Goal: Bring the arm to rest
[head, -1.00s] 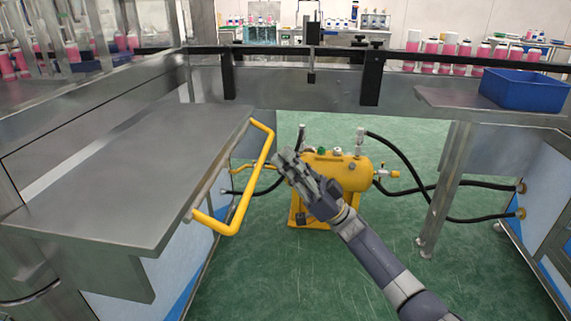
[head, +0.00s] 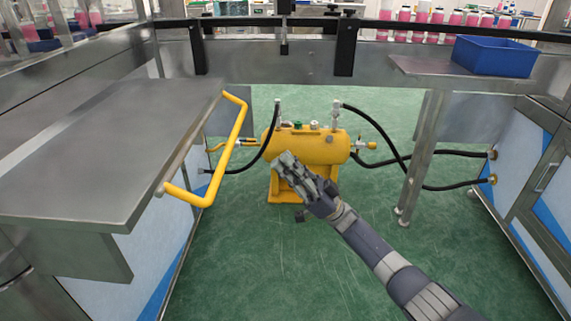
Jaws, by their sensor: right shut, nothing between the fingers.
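My right gripper (head: 287,165) is at the end of my right arm, which comes in from the lower right. It is shut and empty, in the air over the gap between the benches. Behind it in the picture is a yellow tank (head: 318,148) on a yellow stand, partly hidden by the gripper. I cannot tell from this view how far apart they are. My left gripper is not in view.
A yellow handle (head: 233,140) sticks out from the steel bench (head: 95,165) on the left. A blue bin (head: 494,55) stands on the right shelf. Black hoses (head: 385,130) run right from the tank. Green floor (head: 260,270) is open below.

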